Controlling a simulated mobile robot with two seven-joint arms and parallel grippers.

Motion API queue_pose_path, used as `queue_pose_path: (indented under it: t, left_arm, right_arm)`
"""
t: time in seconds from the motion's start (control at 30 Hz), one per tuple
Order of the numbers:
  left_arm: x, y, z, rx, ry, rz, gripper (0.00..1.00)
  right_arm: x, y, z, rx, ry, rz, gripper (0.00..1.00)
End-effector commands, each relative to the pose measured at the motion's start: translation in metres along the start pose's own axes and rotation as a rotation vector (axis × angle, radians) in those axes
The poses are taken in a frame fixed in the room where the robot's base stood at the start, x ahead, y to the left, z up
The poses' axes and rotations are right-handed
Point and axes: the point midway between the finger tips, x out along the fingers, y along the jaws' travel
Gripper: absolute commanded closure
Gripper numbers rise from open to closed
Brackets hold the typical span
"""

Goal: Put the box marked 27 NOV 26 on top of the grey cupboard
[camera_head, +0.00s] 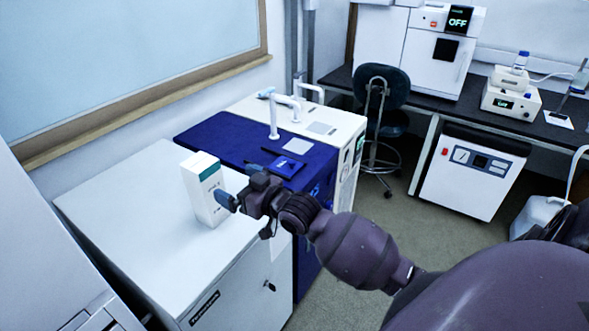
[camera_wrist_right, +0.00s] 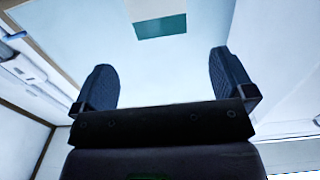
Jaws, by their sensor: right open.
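A white box with a teal band (camera_head: 204,190) stands upright on the pale top of the grey cupboard (camera_head: 130,205). The print on its front is too small to read, so I cannot confirm the date. My right gripper (camera_head: 238,186) is open just to the right of the box in the head view, with its fingers pointing towards it. In the right wrist view both fingers (camera_wrist_right: 166,80) are wide apart with nothing gripped between them. The teal band (camera_wrist_right: 161,27) shows ahead, beyond the fingertips. My left gripper is not in view.
A blue-topped unit (camera_head: 225,145) and a white unit with taps (camera_head: 335,120) stand beside the cupboard. A dark stool (camera_head: 382,88) is behind them. A bench with instruments (camera_head: 430,95) is at the back right. The cupboard top left of the box is clear.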

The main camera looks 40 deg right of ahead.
Motion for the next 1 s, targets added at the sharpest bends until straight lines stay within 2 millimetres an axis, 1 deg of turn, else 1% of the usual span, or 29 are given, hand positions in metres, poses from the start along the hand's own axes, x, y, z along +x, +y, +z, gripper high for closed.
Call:
queue_pose_path:
  t: [0.03, 0.07, 0.17, 0.2, 0.27, 0.3, 0.37, 0.4, 0.53, 0.6, 0.7, 0.73, 0.83, 1.0]
  left_arm:
    - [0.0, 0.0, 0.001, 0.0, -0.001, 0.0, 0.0]
    - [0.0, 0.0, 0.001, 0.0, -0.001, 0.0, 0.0]
    - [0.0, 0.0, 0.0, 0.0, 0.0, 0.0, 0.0]
    - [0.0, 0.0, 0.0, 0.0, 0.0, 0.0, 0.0]
    - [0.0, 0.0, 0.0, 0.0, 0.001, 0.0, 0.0]
    - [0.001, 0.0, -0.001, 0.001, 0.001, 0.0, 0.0]
    - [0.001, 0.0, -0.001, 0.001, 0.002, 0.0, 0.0]
    - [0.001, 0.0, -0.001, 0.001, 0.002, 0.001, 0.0]
    - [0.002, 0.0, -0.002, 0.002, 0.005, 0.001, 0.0]
    - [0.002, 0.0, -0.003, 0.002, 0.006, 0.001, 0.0]
    - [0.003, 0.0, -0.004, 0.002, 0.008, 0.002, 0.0]
    - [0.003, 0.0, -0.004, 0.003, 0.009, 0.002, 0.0]
    - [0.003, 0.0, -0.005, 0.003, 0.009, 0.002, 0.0]
    - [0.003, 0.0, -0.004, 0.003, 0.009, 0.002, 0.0]
  right_arm:
    - [-0.007, -0.002, 0.012, 0.007, -0.019, 0.01, 0.0]
    - [-0.012, -0.002, 0.02, 0.008, -0.032, 0.018, 0.0]
    - [-0.037, -0.007, 0.056, 0.016, -0.095, 0.057, 0.0]
    - [-0.051, -0.009, 0.073, 0.018, -0.126, 0.077, 0.0]
    - [-0.074, -0.014, 0.098, 0.02, -0.175, 0.109, 0.0]
    - [-0.089, -0.017, 0.114, 0.019, -0.209, 0.13, 0.0]
    - [-0.113, -0.022, 0.137, 0.02, -0.263, 0.162, 0.0]
    - [-0.13, -0.026, 0.152, 0.021, -0.299, 0.183, 0.0]
    - [-0.182, -0.038, 0.19, 0.017, -0.407, 0.247, 0.0]
    - [-0.205, -0.043, 0.204, 0.014, -0.457, 0.274, 0.0]
    - [-0.23, -0.05, 0.218, 0.009, -0.509, 0.302, 0.0]
    - [-0.235, -0.051, 0.221, 0.007, -0.52, 0.308, 0.0]
    - [-0.246, -0.054, 0.226, 0.003, -0.544, 0.32, 0.0]
    - [-0.249, -0.054, 0.228, 0.001, -0.551, 0.323, 0.0]
